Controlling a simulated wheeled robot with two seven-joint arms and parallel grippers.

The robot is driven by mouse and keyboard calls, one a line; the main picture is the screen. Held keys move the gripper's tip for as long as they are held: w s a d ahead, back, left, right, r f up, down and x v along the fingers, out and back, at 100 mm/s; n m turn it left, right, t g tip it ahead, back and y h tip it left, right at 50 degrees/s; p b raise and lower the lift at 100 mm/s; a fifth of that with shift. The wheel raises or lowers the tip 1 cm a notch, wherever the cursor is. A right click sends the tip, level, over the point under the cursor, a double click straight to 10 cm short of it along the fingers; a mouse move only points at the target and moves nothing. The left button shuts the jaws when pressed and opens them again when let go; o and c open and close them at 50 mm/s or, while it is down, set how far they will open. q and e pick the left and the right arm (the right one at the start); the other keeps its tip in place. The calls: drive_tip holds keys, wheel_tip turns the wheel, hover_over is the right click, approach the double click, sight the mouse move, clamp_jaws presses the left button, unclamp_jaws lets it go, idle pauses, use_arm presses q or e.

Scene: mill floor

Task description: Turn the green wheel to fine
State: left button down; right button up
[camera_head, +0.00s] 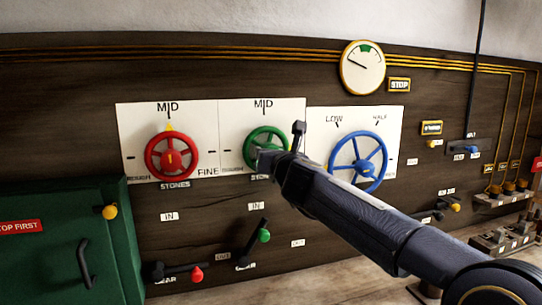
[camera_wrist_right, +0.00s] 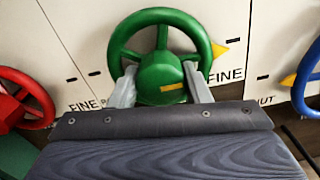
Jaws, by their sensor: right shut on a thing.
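The green wheel (camera_head: 262,140) is on the middle white panel, marked MID at its top. In the right wrist view the green wheel (camera_wrist_right: 163,55) fills the upper middle. My right gripper's two fingers (camera_wrist_right: 162,84) sit on either side of its hub and are shut on it. The wheel's yellow pointer (camera_wrist_right: 220,48) points right, just above the word FINE (camera_wrist_right: 225,75). My left gripper is not in view.
A red wheel (camera_head: 172,156), its pointer at MID, is left of the green one. A blue wheel (camera_head: 358,160) is on the right, behind my right arm. Below is a lever with a green knob (camera_head: 264,236) and another with a red knob (camera_head: 197,274). A green cabinet (camera_head: 70,240) stands at left.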

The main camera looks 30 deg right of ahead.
drive_tip(key=shift+f, duration=0.15)
drive_tip(key=o, duration=1)
drive_tip(key=v, duration=0.7)
drive_tip(key=shift+s+b, duration=0.3)
drive_tip(key=shift+s, duration=0.05)
drive_tip(key=shift+a, duration=0.1)
